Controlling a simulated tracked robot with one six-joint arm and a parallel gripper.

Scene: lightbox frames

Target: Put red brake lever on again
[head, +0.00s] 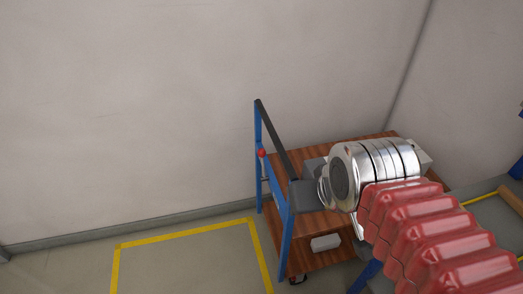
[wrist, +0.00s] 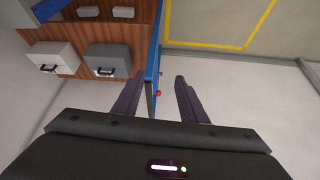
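A small red knob, which looks like the end of the red brake lever (head: 262,153), sits at the blue side frame of a cart. In the wrist view the red knob (wrist: 158,93) appears between the two fingers, beside the blue frame edge. The rest of the lever is too small to make out. My gripper (wrist: 159,76) is open, with its dark fingers apart and nothing held. The knob looks farther off than the fingertips, and I see no contact. In the head view my fingers cannot be made out.
The cart (head: 283,230) has a blue frame, a black bar (head: 275,140) and wooden shelves. A light grey box (wrist: 50,58) and a dark grey box (wrist: 107,58) stand on it. A wall (head: 130,90) rises behind. The floor inside the yellow marking (head: 180,237) is clear.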

